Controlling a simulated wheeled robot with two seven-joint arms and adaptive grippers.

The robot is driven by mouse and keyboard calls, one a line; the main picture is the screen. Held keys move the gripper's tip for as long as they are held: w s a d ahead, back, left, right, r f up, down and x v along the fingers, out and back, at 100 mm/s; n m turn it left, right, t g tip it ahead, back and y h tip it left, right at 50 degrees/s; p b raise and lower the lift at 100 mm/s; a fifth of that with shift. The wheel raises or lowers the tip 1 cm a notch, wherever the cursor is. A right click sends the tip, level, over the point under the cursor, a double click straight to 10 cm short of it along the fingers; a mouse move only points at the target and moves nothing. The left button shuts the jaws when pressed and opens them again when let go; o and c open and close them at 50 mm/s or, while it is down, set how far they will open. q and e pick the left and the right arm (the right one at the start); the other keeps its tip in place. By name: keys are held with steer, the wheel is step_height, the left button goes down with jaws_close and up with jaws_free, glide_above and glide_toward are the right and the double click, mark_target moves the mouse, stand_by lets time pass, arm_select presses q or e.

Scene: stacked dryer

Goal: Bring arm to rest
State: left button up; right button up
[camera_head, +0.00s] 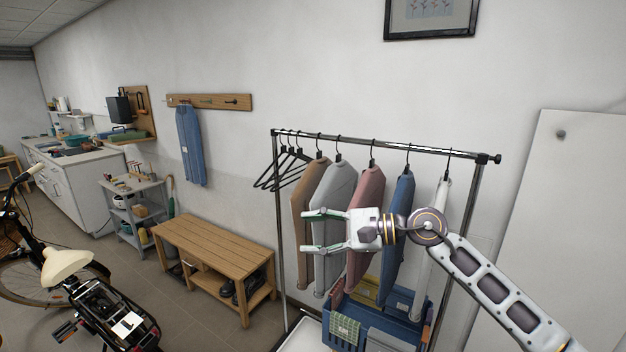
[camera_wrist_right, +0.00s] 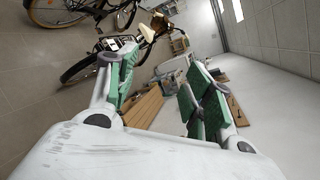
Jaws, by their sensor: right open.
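My right arm (camera_head: 490,285) reaches in from the lower right in the head view. It is raised and extended leftward in front of the clothes rack. My right gripper (camera_head: 308,232) is open and empty, with its two fingers spread and pointing left. Behind it, the hanging grey shirt (camera_head: 335,190) and pink shirt (camera_head: 368,188) are partly hidden by the gripper. In the right wrist view the green-padded fingers (camera_wrist_right: 160,92) are apart with nothing between them; the room shows tilted beyond. My left gripper is not in view.
The metal clothes rack (camera_head: 400,149) holds several shirts and empty hangers (camera_head: 283,170). A blue crate (camera_head: 400,302) stands below. A wooden bench (camera_head: 214,244) is left of the rack, and a bicycle (camera_head: 70,275) is at lower left. Tiled floor (camera_head: 185,318) shows between them. A white panel (camera_head: 560,220) is at right.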

step_height(320, 180, up, 6)
steer(key=d+f+m+t+y, duration=0.1)
steer(key=d+m+t+y, duration=0.25)
steer(key=m+t, duration=1.1)
steer(key=w+d+f+m+t+h, duration=0.1)
steer(key=d+f+m+t+h, duration=0.15)
steer(key=m+h, duration=0.45)
steer(key=w+d+f+m+t+h, duration=0.15)
steer(key=d+m, duration=0.25)
steer(key=m, duration=0.8)
steer(key=s+d+f+m+g+h, duration=0.25)
steer(key=d+f+m+h, duration=0.3)
steer(key=f+m, duration=0.3)
steer(key=s+d+f+m+g+h, duration=0.1)
steer(key=d+f+m+g+h, duration=0.45)
steer(key=f, duration=0.45)
steer(key=s+f+m+g, duration=1.15)
steer(key=s+f, duration=0.95)
steer(key=s, duration=0.3)
step_height(320, 180, down, 32)
steer(key=s, duration=0.2)
steer(key=s+d+f, duration=0.2)
steer(key=s+f, duration=0.8)
steer(key=s, duration=0.1)
steer(key=s+d+f+g, duration=0.1)
steer(key=s+d+f, duration=0.2)
steer(key=s+f, duration=0.7)
steer(key=shift+s+f+g+y, duration=0.25)
steer(key=shift+s+g+y, duration=0.05)
steer(key=shift+s, duration=0.5)
